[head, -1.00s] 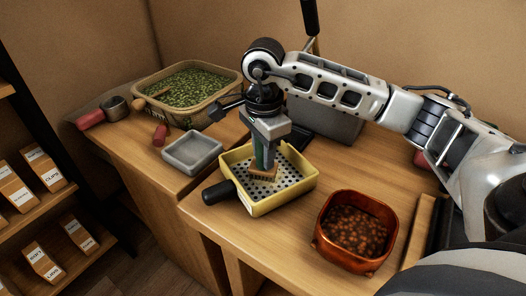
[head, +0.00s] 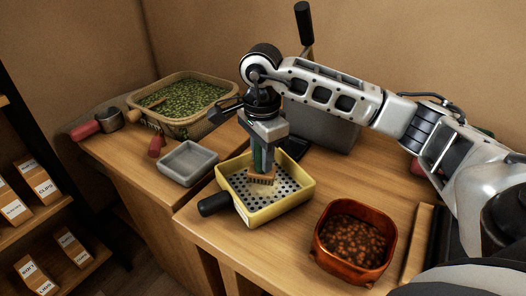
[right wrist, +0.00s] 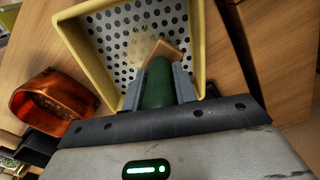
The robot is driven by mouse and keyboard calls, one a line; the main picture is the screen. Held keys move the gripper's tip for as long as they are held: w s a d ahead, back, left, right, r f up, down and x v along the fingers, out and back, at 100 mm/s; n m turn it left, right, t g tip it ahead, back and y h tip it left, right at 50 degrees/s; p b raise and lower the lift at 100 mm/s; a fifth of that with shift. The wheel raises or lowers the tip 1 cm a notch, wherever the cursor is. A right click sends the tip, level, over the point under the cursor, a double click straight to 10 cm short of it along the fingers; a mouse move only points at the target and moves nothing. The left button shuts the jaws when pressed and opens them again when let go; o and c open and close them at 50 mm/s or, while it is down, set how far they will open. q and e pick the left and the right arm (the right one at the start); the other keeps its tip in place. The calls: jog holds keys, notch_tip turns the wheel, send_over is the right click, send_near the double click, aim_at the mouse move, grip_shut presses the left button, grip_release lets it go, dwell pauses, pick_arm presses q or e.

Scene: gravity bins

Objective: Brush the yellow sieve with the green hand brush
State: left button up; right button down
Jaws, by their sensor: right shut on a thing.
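The yellow sieve (head: 283,207) lies on the wooden counter, its perforated floor facing up and its black handle (head: 215,203) pointing left. My right gripper (head: 264,160) is over the sieve, pointing down, and is shut on the green hand brush (right wrist: 157,84). The brush's wooden head (head: 262,179) is inside the sieve at its floor, near the far wall; I cannot tell for sure that the bristles touch. A pale tan dusty patch (right wrist: 140,44) shows on the holes in the right wrist view. My left gripper is not in view.
A copper-red pot (head: 322,248) of brown pieces stands right of the sieve. A grey tray (head: 190,177) and a basket (head: 213,118) of green bits stand left. A red-handled scoop (head: 86,130) is at far left. A grey box (head: 330,132) stands behind my arm.

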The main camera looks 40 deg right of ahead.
jog(key=shift+s+a+f, duration=0.1)
jog(key=shift+s+a, duration=0.65)
jog(key=shift+a, duration=0.05)
jog(key=shift+s+a, duration=1)
jog(key=shift+a, duration=0.1)
jog(key=shift+w+d, duration=0.1)
jog(key=shift+d, duration=0.05)
pick_arm(q)
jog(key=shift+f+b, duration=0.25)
jog(key=shift+b, duration=0.15)
pick_arm(e)
jog(key=shift+w+d, duration=0.9)
jog(key=shift+d, duration=0.1)
